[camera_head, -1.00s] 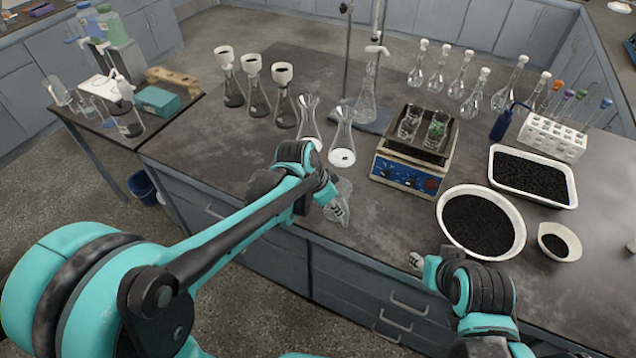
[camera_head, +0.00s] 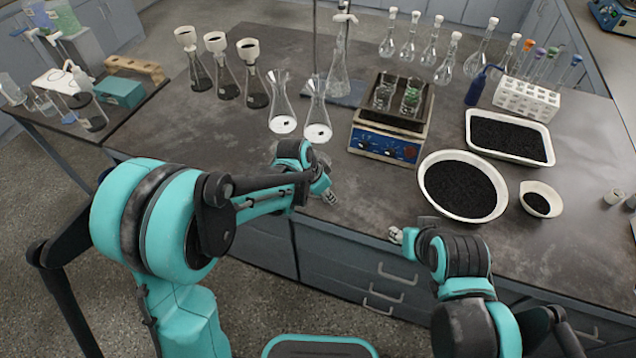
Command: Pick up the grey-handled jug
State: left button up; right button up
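I cannot make out a grey-handled jug for certain. A faint clear glass shape (camera_head: 323,160) shows just behind my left gripper (camera_head: 329,194), mostly hidden by it; I cannot tell whether it is the jug. My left gripper is low at the bench's front edge, in front of the two clear flasks with white contents, and its fingers are too small to read. My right gripper (camera_head: 396,235) is at the front edge further right, apart from the white bowl, with nothing visible in it; its opening is unclear.
Two clear flasks (camera_head: 318,115) stand beyond my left gripper. A blue shaker (camera_head: 385,145) with two beakers stands right of them. A round white bowl (camera_head: 430,190) and a white tray (camera_head: 540,157) hold black grains. A side table (camera_head: 135,122) with glassware stands at left.

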pick_arm(q)
jog(key=shift+f, duration=0.1)
grip_shut()
dwell(0.4)
